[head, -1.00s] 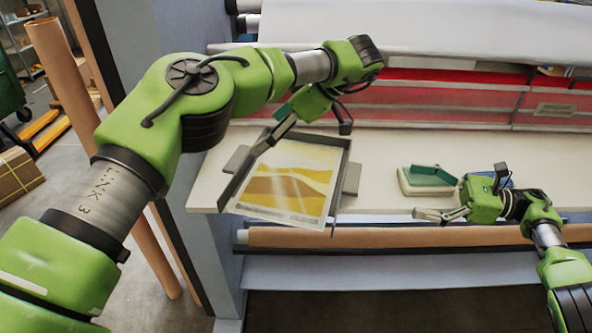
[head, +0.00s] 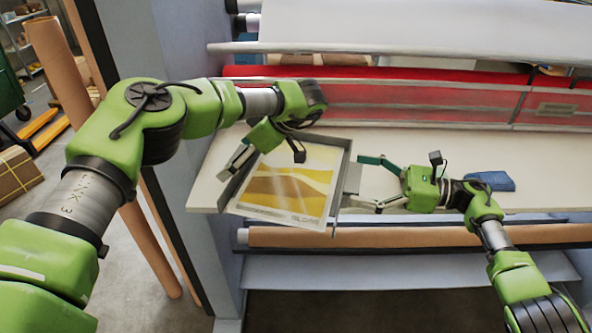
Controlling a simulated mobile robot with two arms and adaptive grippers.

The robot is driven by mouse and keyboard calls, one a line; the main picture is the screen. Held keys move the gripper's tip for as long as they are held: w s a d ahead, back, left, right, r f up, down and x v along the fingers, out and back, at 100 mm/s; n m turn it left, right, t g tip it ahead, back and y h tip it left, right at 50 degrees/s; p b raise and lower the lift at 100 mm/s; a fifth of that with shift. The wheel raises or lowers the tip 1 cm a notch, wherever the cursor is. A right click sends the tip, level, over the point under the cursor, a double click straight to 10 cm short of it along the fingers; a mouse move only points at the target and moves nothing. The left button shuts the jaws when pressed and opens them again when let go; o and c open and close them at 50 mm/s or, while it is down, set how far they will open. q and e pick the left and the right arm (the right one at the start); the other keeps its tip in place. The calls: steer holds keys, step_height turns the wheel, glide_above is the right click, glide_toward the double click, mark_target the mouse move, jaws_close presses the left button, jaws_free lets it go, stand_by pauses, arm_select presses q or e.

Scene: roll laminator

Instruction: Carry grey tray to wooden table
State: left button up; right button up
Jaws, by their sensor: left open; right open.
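The grey tray (head: 343,178) lies at the left end of the pale bench top, holding a yellow and brown print (head: 290,184). A grey tab sticks out from its right side. My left gripper (head: 258,163) is open over the tray's upper left side; whether it touches the tray I cannot tell. My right gripper (head: 354,182) is open at the tray's right side, its two fingers on either side of the right tab. No wooden table can be made out.
The pale bench top (head: 540,160) is clear at the right. A folded blue cloth (head: 491,181) lies behind my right gripper. The laminator's red strip (head: 420,105) runs along the back.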

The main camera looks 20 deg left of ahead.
arm_select(q)
steer(key=shift+d, duration=0.1)
steer(key=c, duration=1.7)
arm_select(e)
steer(key=c, duration=1.7)
arm_select(q)
steer(key=shift+r, duration=0.1)
arm_select(e)
steer(key=shift+r, duration=0.15)
